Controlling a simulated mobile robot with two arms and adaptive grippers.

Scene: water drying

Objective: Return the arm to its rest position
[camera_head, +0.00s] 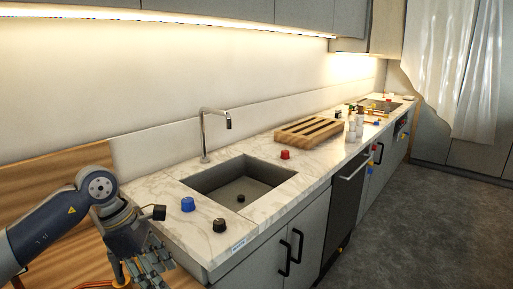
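My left arm comes in from the left edge, and my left gripper (148,268) is at the lower left. It points downward beside the near end of the marble counter (160,222), above the wooden surface. The fingers are partly cut off by the bottom edge, and I cannot tell whether they are open or shut. A bit of orange (122,281) shows beside the fingers; what it is is unclear. My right gripper is not in view.
A sink (240,182) with a tall tap (204,135) is set into the counter. A blue knob-like object (188,204), a black one (219,225) and a red one (285,154) stand around it. A slotted wooden board (310,131) lies beyond. The floor (425,215) at right is clear.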

